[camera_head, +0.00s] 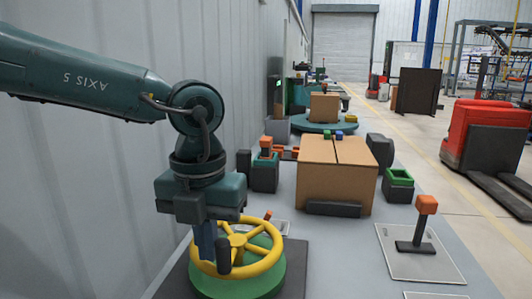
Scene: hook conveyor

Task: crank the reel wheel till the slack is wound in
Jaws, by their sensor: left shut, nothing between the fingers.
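The reel wheel (265,266) is yellow and spoked. It lies flat on a green round base (240,288) at the lower left of the head view. A small orange piece (267,215) stands at its far right side. My left gripper (205,258) points down over the left part of the wheel, shut, with nothing held. A dark upright grip-like piece (223,255) shows beside the fingers, over the wheel. I cannot tell whether the fingers touch the wheel. No line or slack is distinguishable. My right gripper is out of view.
A cardboard box (335,172) stands behind the wheel. An orange-topped lever (425,215) on a pale plate is at the right, and a green-topped bin (398,184) is behind it. A wall runs along the left. A red forklift (475,130) stands on the floor.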

